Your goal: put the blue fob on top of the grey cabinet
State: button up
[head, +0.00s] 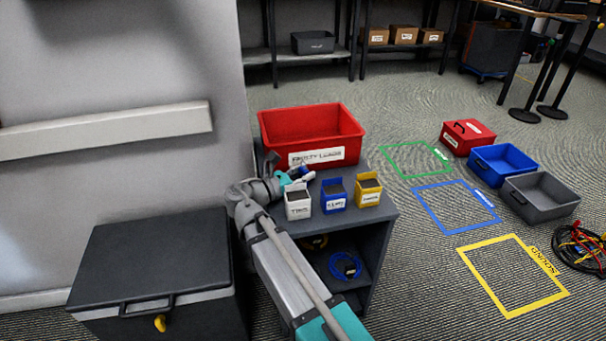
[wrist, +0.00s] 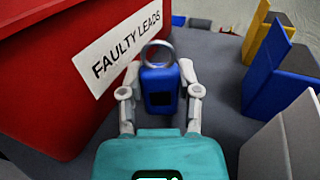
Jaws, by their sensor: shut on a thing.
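The blue fob (wrist: 160,88), with a metal ring at its far end, is between the fingertips of my gripper (wrist: 160,98) in the wrist view. My gripper is shut on it. In the head view my gripper (head: 302,177) is over the top of the grey cabinet (head: 385,222), between the red bin and the small white box; the fob (head: 303,169) shows there only as a small blue patch. The cabinet's grey top (wrist: 215,68) lies around and below the fob. I cannot tell whether the fob touches it.
A red bin (head: 312,127) labelled FAULTY LEADS stands close on the left. White (head: 298,205), blue (head: 333,198) and yellow (head: 368,192) small boxes stand along the cabinet's front. A black case (head: 150,262) stands to the left. A narrow strip of top is clear.

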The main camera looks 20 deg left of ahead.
jog(key=shift+f, duration=0.2)
jog(key=o, duration=1.1)
jog(key=shift+c, duration=0.2)
jog(key=shift+r, duration=0.25)
jog(key=v, duration=1.2)
jog(key=shift+f, duration=0.1)
jog(key=o, duration=0.3)
